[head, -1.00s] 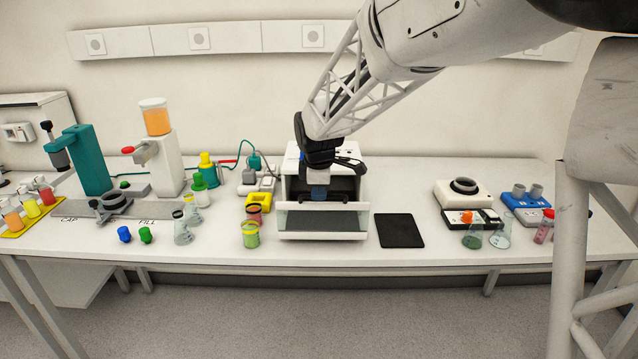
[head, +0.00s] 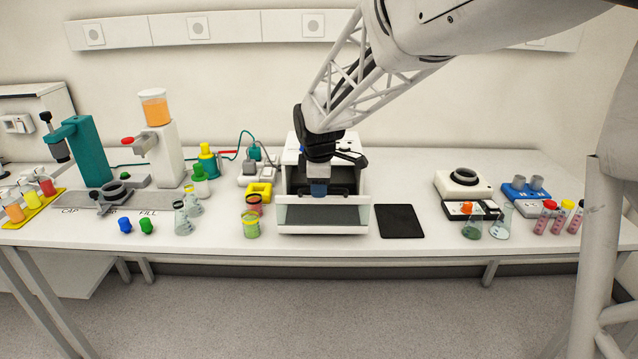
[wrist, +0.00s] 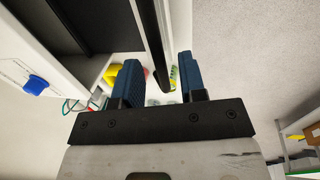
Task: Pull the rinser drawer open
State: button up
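The rinser (head: 356,163) is a white box with a dark interior in the middle of the bench. Its drawer front (head: 322,216) is a grey panel with white edges, low at the front. My gripper (head: 319,188) points down at the rinser's front, just above and behind that panel. In the wrist view, my two blue fingers (wrist: 161,82) are apart. A black bar (wrist: 156,45), seemingly the drawer's handle, runs between them, with narrow gaps visible on both sides. Whether the fingertips touch it is unclear. The rinser's blue knob (wrist: 36,84) shows at the left there.
A green-banded cup (head: 251,225) and a red one (head: 253,203) stand close left of the rinser, near a yellow block (head: 259,190). A flat black mat (head: 399,221) lies at its right.

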notch_tip(320, 180, up, 8)
jog(key=s, duration=0.1)
jog(key=shift+s+f, duration=0.2)
jog(key=shift+s, duration=0.05)
dwell(0.4)
jog(key=s+d+r+m, duration=0.1)
jog(key=s+d+m, duration=0.4)
jog(key=s, duration=0.4)
jog(key=s+d+r+m, duration=0.1)
jog(key=s+d+m, duration=0.3)
jog(key=s+d, duration=0.45)
jog(key=s+d+f+m, duration=0.3)
jog(key=s+m, duration=0.1)
jog(key=s, duration=0.5)
jog(key=s+d+f+m, duration=0.3)
jog(key=s+m, duration=0.2)
jog(key=s, duration=0.5)
jog(key=shift+s, duration=0.2)
